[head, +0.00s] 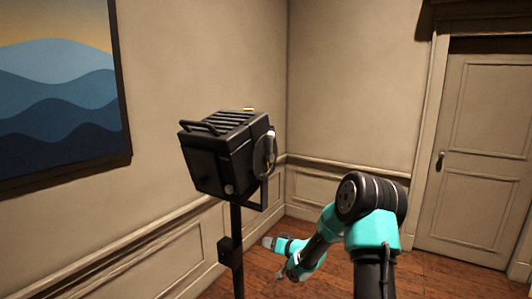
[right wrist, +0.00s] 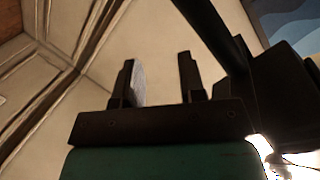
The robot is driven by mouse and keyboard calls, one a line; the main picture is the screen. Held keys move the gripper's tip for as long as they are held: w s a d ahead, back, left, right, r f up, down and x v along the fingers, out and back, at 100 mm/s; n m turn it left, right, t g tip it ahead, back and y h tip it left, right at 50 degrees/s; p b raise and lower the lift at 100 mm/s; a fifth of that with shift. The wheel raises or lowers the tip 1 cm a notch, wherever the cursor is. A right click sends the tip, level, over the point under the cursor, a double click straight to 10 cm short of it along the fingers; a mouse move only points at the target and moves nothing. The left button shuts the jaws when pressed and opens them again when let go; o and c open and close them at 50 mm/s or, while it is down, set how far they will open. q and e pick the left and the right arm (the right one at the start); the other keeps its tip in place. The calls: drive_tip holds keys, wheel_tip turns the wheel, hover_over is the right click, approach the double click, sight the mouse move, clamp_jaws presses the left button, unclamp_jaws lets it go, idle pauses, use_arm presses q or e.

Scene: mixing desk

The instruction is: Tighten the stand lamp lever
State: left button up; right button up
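The black stand lamp (head: 222,152) is upright on a black pole (head: 236,225) left of centre in the head view. A dark round bracket (head: 264,158) with pale parts shows on its right side. I cannot tell which part is the lever. My right gripper (head: 268,241) is low, to the right of the pole and below the lamp. In the right wrist view, the right gripper (right wrist: 157,62) has its two fingers apart. A pale grey rounded piece (right wrist: 139,85) shows beside the left finger, and I cannot tell what it is. My left gripper is out of view.
Dark lamp parts (right wrist: 275,85) fill the right side of the right wrist view, close to the gripper. A wavy blue picture (head: 60,95) hangs on the left wall. A closed door (head: 480,150) is at the right. Wooden floor (head: 430,275) shows clear.

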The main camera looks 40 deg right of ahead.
drive_tip(key=s+d+r+n+t+y, duration=0.1)
drive_tip(key=d+r, duration=0.2)
drive_tip(key=r, duration=0.4)
drive_tip(key=d+r+n+t, duration=0.1)
drive_tip(key=d+r, duration=0.2)
drive_tip(key=r, duration=0.5)
drive_tip(key=n+g+y, duration=0.2)
drive_tip(key=n+y, duration=0.4)
drive_tip(key=n, duration=0.1)
approach(273, 136)
drive_tip(key=v, duration=0.4)
drive_tip(key=shift+s+d+f, duration=0.1)
drive_tip(key=shift+s+d, duration=0.15)
drive_tip(key=shift+d, duration=0.1)
drive_tip(key=shift+w, duration=0.1)
drive_tip(key=x, duration=1.7)
drive_tip(key=shift+w+d, duration=0.1)
drive_tip(key=shift+w, duration=0.15)
drive_tip(key=shift+c, duration=0.4)
clamp_jaws()
